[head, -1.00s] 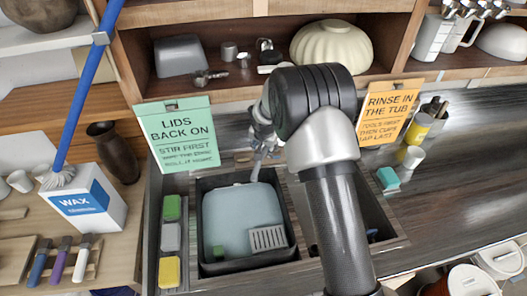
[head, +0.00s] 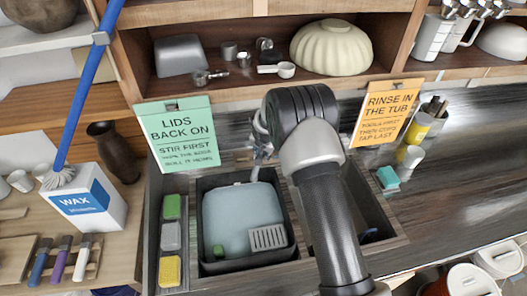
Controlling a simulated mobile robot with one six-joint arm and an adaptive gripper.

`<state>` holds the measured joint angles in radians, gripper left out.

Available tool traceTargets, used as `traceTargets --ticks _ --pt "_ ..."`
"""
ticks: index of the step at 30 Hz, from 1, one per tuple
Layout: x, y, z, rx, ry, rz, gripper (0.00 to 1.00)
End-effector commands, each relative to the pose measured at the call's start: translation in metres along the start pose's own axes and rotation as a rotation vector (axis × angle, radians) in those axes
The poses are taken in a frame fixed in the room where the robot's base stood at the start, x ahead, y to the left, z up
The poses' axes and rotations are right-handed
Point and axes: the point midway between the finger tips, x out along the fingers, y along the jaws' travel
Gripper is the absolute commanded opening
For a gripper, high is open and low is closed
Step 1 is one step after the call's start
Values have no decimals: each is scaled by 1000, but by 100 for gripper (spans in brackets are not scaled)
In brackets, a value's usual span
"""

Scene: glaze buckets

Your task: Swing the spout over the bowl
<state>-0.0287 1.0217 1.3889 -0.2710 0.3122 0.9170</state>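A dark square tub (head: 291,243) of pale blue-grey liquid sits in the left opening of the sink counter. It is the bowl-like vessel below the tap. A thin metal spout (head: 257,170) shows above the tub's back edge, its tip over the liquid near the back. The tap's body is mostly hidden behind my arm. My gripper (head: 261,151) is largely hidden behind my arm at the tap, with only small grey parts showing. Whether it touches the spout, and whether its fingers are open, cannot be told.
A right-hand sink opening (head: 376,236) lies partly behind my arm. Coloured sponges (head: 170,236) line the tub's left. Green (head: 176,132) and orange (head: 388,112) signs stand behind. A yellow can (head: 415,128) and teal block (head: 387,177) stand right. The right counter is mostly clear.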

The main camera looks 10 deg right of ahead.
Motion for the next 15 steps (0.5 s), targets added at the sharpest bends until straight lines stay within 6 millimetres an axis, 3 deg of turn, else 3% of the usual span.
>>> traceTargets --ticks 10,15 --pt "0 0 0 0 0 0 0" --pt "0 0 0 0 0 0 0"
